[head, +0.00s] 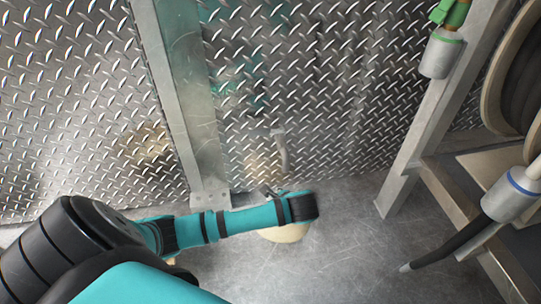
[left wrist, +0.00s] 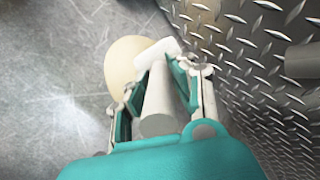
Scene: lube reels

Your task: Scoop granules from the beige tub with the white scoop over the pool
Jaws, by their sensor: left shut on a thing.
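The beige tub (head: 287,233) stands on the grey metal floor, mostly hidden behind my left arm in the head view. Its rounded beige side also shows in the left wrist view (left wrist: 124,66), beyond the fingers. My left gripper (left wrist: 157,82) is shut around the thick pale handle of the white scoop (left wrist: 157,108). The scoop's white far end (left wrist: 160,50) overlaps the tub's edge in that view; I cannot tell whether it touches. No granules show. In the head view the gripper and scoop are largely hidden behind my wrist. I cannot make out a pool. My right gripper is out of view.
A diamond-plate wall (head: 300,90) with a metal post (head: 180,100) stands close behind the tub. At the right is a metal frame (head: 425,125) with a reel (head: 515,75) and hanging nozzles (head: 510,193). The floor (head: 345,260) between tub and frame is clear.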

